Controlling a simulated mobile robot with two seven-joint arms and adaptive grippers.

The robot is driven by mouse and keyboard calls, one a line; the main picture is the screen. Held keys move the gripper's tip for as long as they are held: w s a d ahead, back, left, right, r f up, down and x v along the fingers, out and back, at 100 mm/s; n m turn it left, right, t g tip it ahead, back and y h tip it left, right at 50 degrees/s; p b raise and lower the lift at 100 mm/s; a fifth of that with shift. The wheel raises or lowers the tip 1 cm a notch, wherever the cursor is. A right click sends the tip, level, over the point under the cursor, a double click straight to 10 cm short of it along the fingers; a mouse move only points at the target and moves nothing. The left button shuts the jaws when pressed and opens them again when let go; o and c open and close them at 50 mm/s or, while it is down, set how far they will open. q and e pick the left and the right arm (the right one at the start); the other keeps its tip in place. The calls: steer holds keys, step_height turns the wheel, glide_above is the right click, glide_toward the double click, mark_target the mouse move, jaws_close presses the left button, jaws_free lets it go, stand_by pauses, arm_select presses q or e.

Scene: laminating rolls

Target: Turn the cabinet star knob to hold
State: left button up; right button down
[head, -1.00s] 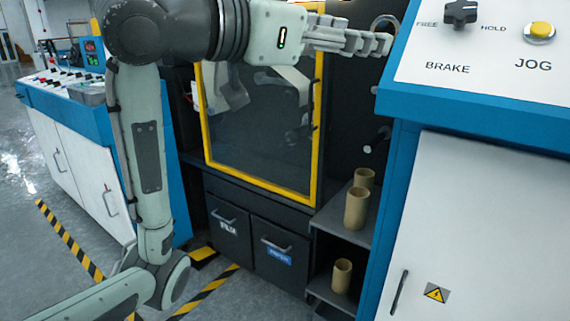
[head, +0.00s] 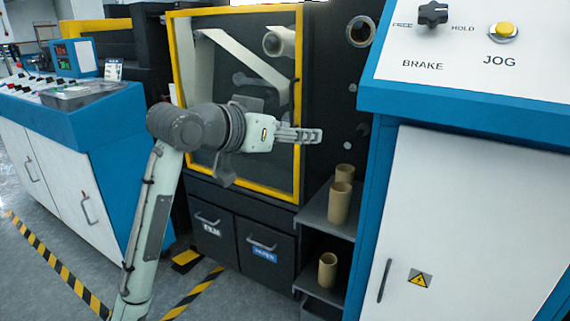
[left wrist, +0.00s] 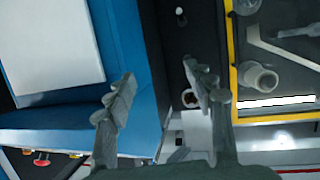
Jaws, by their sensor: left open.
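The black star knob (head: 432,13) sits on the sloped white top panel of the blue and white cabinet (head: 470,100) at the upper right of the head view. It stands between the words FREE and HOLD, above BRAKE. Which word it points to is too small to tell. The knob is not seen there. My right gripper is in neither view.
A yellow JOG button (head: 503,30) is right of the knob. Shelves with several cardboard cores (head: 340,203) stand between the cabinet and the yellow-framed window (head: 185,75). A control console (head: 70,115) is at the left. Open air lies between my gripper and the cabinet.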

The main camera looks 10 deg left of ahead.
arm_select(q)
step_height(320, 180, down, 8)
steer(key=w+a+n+y, duration=0.1)
steer(key=w+a, duration=0.1)
steer(key=shift+r+g, duration=0.2)
steer(key=shift+g, duration=0.1)
